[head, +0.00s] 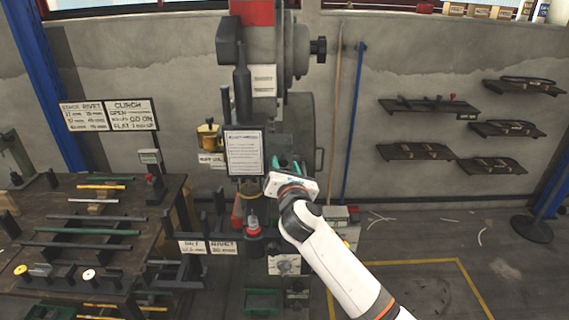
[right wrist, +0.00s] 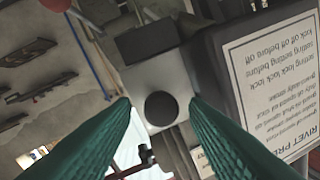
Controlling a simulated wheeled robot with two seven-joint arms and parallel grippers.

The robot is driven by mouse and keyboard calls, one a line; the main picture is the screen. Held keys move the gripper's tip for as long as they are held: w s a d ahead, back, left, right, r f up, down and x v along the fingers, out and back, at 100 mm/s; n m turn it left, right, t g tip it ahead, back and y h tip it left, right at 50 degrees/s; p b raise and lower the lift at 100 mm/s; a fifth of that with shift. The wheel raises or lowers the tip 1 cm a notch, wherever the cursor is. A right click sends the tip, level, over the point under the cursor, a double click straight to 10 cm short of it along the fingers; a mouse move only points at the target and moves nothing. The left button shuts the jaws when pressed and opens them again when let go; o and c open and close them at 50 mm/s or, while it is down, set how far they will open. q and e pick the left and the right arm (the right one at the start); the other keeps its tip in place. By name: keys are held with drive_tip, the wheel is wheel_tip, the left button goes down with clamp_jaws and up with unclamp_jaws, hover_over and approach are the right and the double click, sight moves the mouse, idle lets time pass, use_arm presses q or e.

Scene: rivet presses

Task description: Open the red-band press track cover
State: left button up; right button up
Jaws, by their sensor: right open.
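The press (head: 292,48) with a red band (head: 252,12) at its top stands against the wall in the middle of the head view. My right gripper (head: 284,166) is at its front, beside the white instruction sign. In the right wrist view its green fingers (right wrist: 160,101) are open, one on each side of a round dark knob (right wrist: 161,108) on a pale grey plate (right wrist: 146,78). No grip on the knob shows. Whether this plate is the track cover I cannot tell. In the head view my gripper and the sign hide this part. My left gripper is not in view.
The instruction sign (head: 245,152) is close to my right gripper and also shows in the right wrist view (right wrist: 275,80). A bench (head: 60,205) with rods stands at left. Shelves (head: 428,106) hang on the right wall. The floor at right is mostly clear.

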drive_tip(key=shift+w+a, duration=0.1)
drive_tip(key=shift+w, duration=0.4)
clamp_jaws()
